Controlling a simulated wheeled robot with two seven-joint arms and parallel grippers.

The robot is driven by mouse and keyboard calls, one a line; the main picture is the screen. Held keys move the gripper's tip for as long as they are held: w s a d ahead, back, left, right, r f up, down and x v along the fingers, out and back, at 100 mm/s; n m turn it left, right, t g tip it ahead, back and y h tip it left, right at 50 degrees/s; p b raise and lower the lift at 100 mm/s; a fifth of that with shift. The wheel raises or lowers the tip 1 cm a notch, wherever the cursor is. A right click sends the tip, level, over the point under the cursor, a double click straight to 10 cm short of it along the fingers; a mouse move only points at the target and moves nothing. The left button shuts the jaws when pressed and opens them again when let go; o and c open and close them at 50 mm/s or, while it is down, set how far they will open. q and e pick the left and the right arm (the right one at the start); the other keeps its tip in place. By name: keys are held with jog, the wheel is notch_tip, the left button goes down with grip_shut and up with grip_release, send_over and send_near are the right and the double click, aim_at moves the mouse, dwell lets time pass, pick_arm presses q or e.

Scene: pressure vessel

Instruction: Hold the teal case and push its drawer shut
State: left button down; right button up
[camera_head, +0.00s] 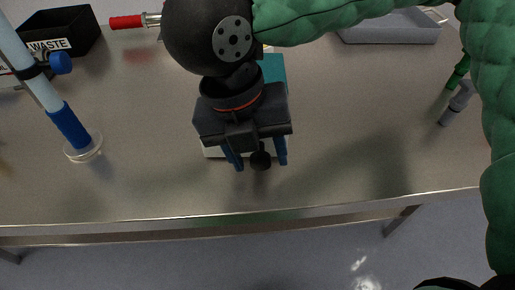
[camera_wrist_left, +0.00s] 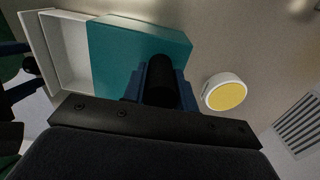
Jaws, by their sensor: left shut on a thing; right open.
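The teal case (camera_wrist_left: 140,48) lies on the metal table, with its white drawer (camera_wrist_left: 68,50) pulled partly out to the left in the left wrist view. In the head view a corner of the teal case (camera_head: 273,69) shows behind my right gripper (camera_head: 258,160), which hides most of the case and drawer. The right gripper is open, its blue fingers either side of a round black knob (camera_head: 260,161) at the drawer's front. Whether they touch it is unclear.
A round white and yellow item (camera_wrist_left: 225,92) stands beside the case. In the head view are a black waste bin (camera_head: 58,32), a red-handled tool (camera_head: 128,22), a slanted blue tube (camera_head: 68,124), and a grey tray (camera_head: 390,28). The table's front edge is close.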

jog(key=shift+c, duration=0.4)
grip_shut()
pick_arm(q)
jog(key=shift+s, duration=0.1)
pick_arm(e)
jog(key=w, duration=0.8)
jog(key=shift+w+d, duration=0.35)
jog(key=shift+w, duration=0.05)
jog(key=shift+o, duration=0.4)
grip_release()
jog(key=v, duration=0.7)
jog(key=shift+r, duration=0.3)
